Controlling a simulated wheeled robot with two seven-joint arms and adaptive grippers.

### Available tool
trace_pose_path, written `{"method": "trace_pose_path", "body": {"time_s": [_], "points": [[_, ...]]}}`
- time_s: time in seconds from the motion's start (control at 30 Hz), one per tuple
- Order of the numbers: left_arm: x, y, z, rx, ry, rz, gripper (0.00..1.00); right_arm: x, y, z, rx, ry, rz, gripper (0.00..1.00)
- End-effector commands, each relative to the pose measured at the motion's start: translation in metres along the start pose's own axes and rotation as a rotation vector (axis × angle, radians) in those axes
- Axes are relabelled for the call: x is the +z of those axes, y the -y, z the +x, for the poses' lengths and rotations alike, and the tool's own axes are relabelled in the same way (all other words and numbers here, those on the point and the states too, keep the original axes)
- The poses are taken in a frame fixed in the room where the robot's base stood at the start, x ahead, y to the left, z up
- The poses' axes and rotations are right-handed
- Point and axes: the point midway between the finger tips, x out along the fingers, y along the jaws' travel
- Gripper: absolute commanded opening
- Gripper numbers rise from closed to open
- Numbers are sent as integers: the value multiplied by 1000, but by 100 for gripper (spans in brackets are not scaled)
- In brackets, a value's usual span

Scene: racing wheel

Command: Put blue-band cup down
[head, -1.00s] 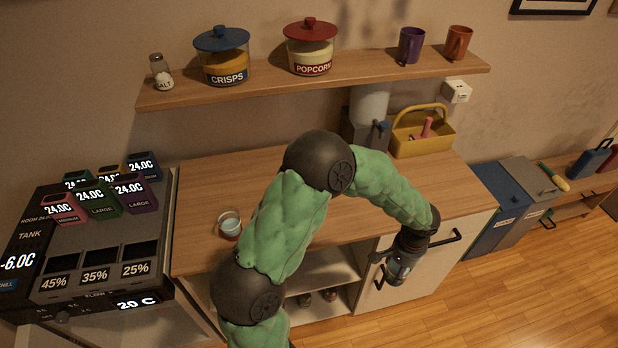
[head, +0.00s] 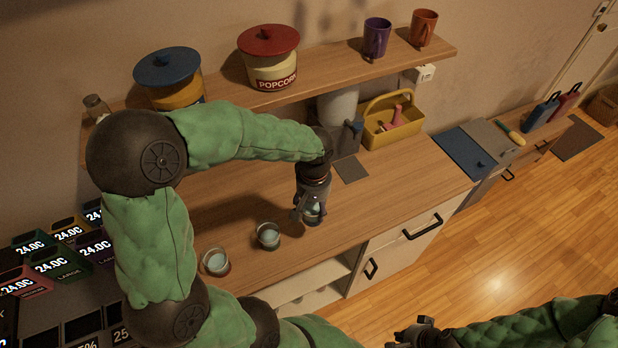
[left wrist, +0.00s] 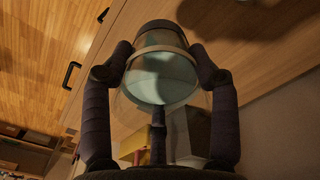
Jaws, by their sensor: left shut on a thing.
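My left gripper (head: 311,218) hangs fingers down over the right-middle of the wooden counter. It is shut on a clear cup (head: 314,207), which also shows between the fingers in the left wrist view (left wrist: 163,75), with a pale band near one end and pale bluish contents. I cannot clearly tell the band's colour, or whether the cup touches the counter. Two similar cups stand on the counter to its left: a nearer one (head: 268,236) and a farther-left one (head: 215,262). My right gripper (head: 408,336) is at the bottom edge; its jaws are unclear.
The counter (head: 400,190) is clear right of the held cup. A grey dispenser (head: 343,138) and yellow caddy (head: 392,128) stand behind it. A shelf (head: 330,70) above holds jars and mugs. A dark machine with displays (head: 45,300) is at left.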

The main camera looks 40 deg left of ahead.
Motion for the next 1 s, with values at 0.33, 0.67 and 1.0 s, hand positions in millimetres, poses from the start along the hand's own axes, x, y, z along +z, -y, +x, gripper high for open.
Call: {"method": "trace_pose_path", "body": {"time_s": [0.33,0.67,1.0], "points": [[-39,24,19,-1,2,-21,11,1,-1,2,0,2,1,0],[-89,50,53,-2,4,-17,11,0,-2,6,0,1,0,0],[-115,63,86,0,-1,-14,11,0,-3,9,0,1,0,0]]}}
